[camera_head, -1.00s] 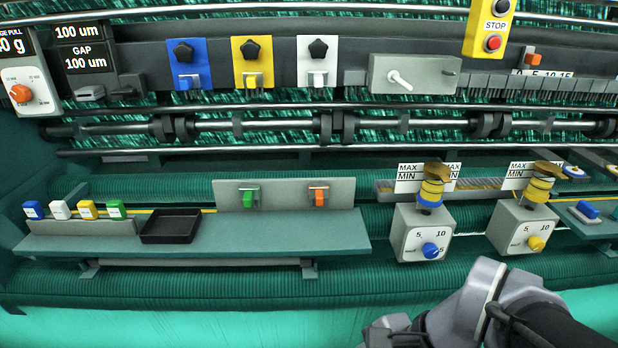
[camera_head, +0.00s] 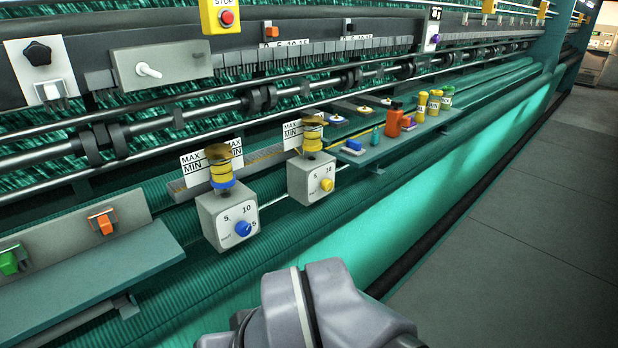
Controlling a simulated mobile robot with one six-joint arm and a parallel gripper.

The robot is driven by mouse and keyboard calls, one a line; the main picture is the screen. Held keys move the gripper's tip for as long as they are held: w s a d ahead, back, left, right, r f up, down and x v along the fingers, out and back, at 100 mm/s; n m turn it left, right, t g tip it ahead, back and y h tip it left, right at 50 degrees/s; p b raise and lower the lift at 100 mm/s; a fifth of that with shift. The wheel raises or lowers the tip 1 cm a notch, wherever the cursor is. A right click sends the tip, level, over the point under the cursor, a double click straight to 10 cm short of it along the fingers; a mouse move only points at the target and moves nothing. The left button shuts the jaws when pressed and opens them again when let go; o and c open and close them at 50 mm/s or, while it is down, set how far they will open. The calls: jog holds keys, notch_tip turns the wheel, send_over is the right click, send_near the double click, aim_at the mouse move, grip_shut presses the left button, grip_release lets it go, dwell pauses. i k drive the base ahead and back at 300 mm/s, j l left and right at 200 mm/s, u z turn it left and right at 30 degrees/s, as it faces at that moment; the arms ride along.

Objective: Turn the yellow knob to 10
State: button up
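The yellow knob (camera_head: 327,185) is on the front face of a grey box (camera_head: 303,182), right of centre in the head view. My arm shows at the bottom centre, in front of and below the boxes. My gripper's fingertips are not visible.
A shelf (camera_head: 400,136) with bottles and small blocks lies right of the yellow-knob box. A grey shelf (camera_head: 90,280) with green and orange switches is at lower left. A STOP button (camera_head: 227,17) hangs above. Open floor (camera_head: 520,240) is at right.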

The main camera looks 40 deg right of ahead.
aim_at(326, 184)
jog(key=z, duration=1.3)
jog(key=l+u, duration=0.35)
jog(key=l, duration=0.3)
jog(key=l+u, duration=0.35)
jog(key=l, duration=0.3)
jog(key=i+l, duration=0.15)
jog(key=i, duration=0.3)
jog(key=u, duration=0.05)
